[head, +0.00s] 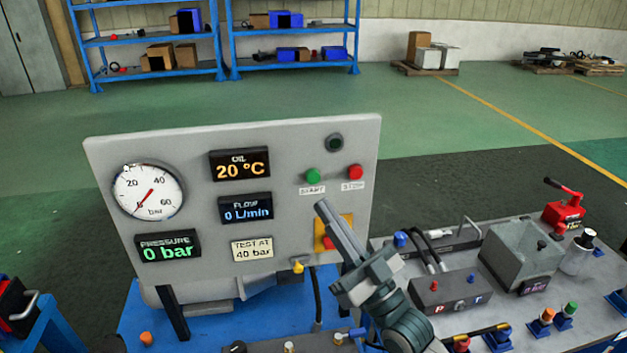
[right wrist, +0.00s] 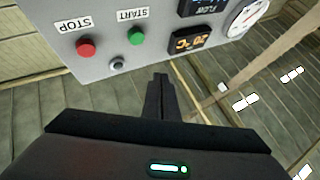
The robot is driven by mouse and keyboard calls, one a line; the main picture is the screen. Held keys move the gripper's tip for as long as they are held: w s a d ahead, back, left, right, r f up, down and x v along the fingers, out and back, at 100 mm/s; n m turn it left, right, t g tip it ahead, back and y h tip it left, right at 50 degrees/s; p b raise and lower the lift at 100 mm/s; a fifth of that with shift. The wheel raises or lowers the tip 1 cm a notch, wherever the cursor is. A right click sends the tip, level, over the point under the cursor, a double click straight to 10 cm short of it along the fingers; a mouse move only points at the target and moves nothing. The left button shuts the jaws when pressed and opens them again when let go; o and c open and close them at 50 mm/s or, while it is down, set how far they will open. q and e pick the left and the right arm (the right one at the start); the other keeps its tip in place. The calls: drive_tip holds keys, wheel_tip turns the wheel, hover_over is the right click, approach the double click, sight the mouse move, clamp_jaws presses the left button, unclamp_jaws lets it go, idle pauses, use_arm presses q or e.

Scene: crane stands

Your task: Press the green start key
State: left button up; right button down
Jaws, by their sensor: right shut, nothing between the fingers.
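The green start key (head: 312,175) is a round green button on the grey upright panel (head: 225,135), above a START label. It also shows in the right wrist view as a green button (right wrist: 136,36). The red stop key (head: 355,172) sits to its right in the head view. My right gripper (head: 322,206) is shut and empty, its fingertips in front of the panel, a little below the green key in the head view. In the right wrist view its fingers (right wrist: 160,78) point toward the panel. I cannot tell the exact gap. My left gripper is not in view.
A pressure gauge (head: 148,191) and displays fill the panel's left; the oil display (head: 240,165) reads 20 °C. A red knob on a yellow plate (head: 345,222) is partly behind my right gripper. A grey bench (head: 480,290) with a tank and fittings stands at right.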

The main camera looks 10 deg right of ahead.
sight(313, 176)
drive_tip(key=shift+w+b, duration=0.8)
drive_tip(key=shift+w, duration=2.45)
drive_tip(key=shift+w, duration=0.2)
drive_tip(key=shift+w, duration=0.25)
drive_tip(key=shift+w, duration=0.45)
idle(0.4)
drive_tip(key=shift+s, duration=0.9)
drive_tip(key=shift+s+p, duration=0.1)
drive_tip(key=shift+p, duration=0.2)
